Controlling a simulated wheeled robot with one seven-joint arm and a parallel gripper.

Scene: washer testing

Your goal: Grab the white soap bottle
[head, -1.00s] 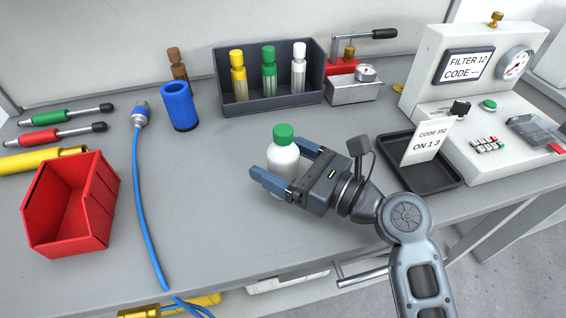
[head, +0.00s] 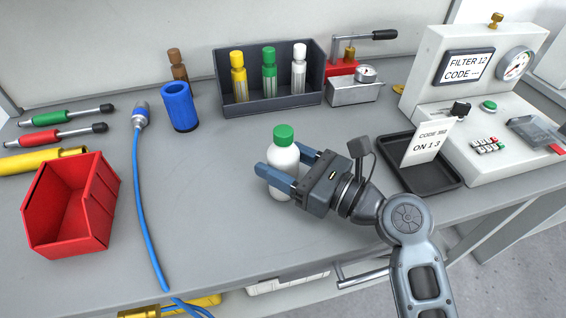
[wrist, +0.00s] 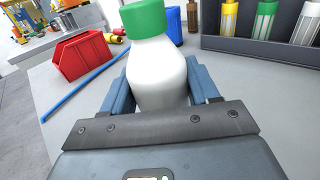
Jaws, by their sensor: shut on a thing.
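The white soap bottle (head: 284,160) with a green cap stands upright on the grey bench, near the middle in the head view. My gripper (head: 284,166) comes from the right, with one blue finger on each side of the bottle, and is shut on its body. In the wrist view the bottle (wrist: 158,72) fills the space between the two fingers (wrist: 160,88). The far finger is partly hidden behind the bottle in the head view. I cannot tell whether the bottle's base is clear of the bench.
A red bin (head: 72,208) and a blue cable (head: 143,210) lie to the left. A blue cup (head: 179,106) and a dark tray of capped vials (head: 285,104) stand behind. A black tray (head: 432,180) with a card and the white tester (head: 490,150) are right. The bench around the bottle is clear.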

